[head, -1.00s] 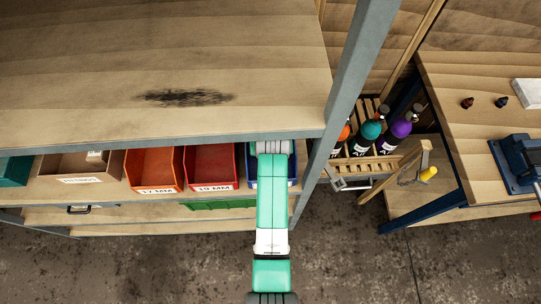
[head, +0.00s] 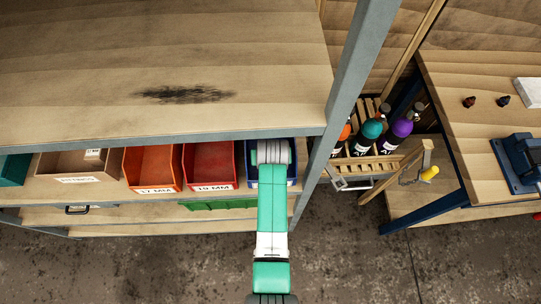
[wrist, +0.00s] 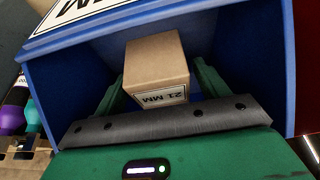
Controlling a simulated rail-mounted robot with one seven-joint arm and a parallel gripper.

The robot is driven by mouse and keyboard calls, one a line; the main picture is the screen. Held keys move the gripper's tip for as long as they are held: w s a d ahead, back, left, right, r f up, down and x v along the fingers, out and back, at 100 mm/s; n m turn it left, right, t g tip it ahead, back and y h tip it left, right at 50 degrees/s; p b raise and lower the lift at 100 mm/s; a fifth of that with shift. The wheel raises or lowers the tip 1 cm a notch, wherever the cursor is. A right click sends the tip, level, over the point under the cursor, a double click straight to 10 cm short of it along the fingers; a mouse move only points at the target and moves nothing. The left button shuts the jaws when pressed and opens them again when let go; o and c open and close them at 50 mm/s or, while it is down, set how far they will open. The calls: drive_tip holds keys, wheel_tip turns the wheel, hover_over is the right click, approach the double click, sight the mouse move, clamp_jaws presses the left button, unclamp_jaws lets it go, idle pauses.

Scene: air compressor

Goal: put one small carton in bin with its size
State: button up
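A small brown carton (wrist: 157,65) with a white "21 MM" label sits inside a blue bin (wrist: 70,85), seen in the wrist view. The bin's front label is partly cut off, showing only "MM" clearly. My gripper (wrist: 160,78) reaches into the bin, its green fingers on either side of the carton. Narrow gaps show between fingers and carton, so it looks open around it. In the head view the blue bin (head: 291,182) is at the right end of the shelf row, mostly covered by my arm; fingers and carton are hidden there.
Left of the blue bin stand a red bin (head: 210,165) marked 19 MM, an orange bin (head: 152,168) marked 17 MM and a brown box (head: 75,165). The upper shelf (head: 200,60) overhangs them. A metal post (head: 345,90) stands close on the right, with bottles (head: 371,130) beyond.

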drive_tip(key=p+v, duration=0.2)
drive_tip(key=v, duration=0.5)
drive_tip(key=shift+r, duration=0.4)
